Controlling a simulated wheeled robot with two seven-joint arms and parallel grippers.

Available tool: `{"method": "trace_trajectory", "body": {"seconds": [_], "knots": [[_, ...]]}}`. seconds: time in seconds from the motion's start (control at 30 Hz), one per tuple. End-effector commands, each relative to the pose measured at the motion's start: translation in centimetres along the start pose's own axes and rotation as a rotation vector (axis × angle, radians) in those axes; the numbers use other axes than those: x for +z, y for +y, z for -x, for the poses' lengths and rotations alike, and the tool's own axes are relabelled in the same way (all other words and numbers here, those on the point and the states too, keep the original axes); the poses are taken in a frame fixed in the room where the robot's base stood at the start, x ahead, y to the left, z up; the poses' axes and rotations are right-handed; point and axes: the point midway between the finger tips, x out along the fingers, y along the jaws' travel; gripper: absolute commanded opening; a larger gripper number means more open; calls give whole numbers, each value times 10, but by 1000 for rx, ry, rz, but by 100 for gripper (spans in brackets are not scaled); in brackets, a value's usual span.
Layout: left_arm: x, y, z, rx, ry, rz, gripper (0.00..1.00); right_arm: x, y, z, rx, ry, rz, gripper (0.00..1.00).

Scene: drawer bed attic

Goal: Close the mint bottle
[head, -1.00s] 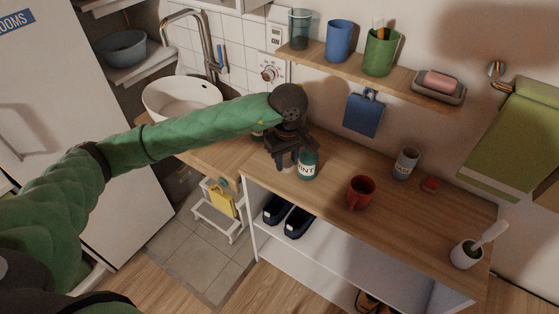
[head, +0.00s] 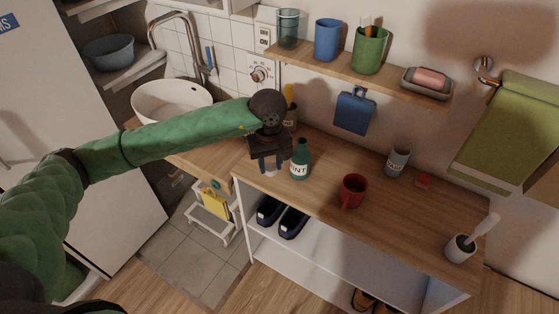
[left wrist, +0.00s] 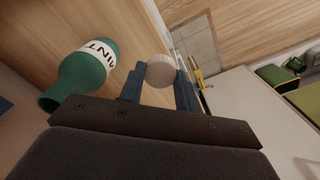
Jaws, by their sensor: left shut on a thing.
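The mint bottle (head: 300,161) is teal with a white label and stands upright on the wooden counter (head: 400,215) in the head view. It also shows in the left wrist view (left wrist: 82,72), with its mouth uncapped. My left gripper (head: 268,168) is just left of the bottle and apart from it. In the left wrist view its blue fingers (left wrist: 160,85) are shut on a round light-grey cap (left wrist: 160,71). The cap is beside the bottle, not on its neck. My right gripper is in neither view.
A red mug (head: 352,190) and a grey cup (head: 397,162) stand right of the bottle. A small red item (head: 424,181) lies near the cup. A shelf (head: 350,72) with cups hangs above. A white sink (head: 172,101) is at the left. The counter's front edge is close to the gripper.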

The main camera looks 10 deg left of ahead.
Motion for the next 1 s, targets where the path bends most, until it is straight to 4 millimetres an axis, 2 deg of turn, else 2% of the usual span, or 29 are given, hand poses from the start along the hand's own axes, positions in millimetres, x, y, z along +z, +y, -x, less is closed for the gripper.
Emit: {"method": "trace_trajectory", "body": {"seconds": [0.2,0.4,0.6,1.0], "knots": [[-21,-33,-25,-4,0,-277,12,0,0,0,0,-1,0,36],[-32,-51,-38,-2,2,-448,12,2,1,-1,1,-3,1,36],[-34,-56,-42,-1,2,-502,12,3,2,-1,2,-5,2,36],[-34,-55,-41,-1,2,-501,12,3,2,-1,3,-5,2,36]]}}
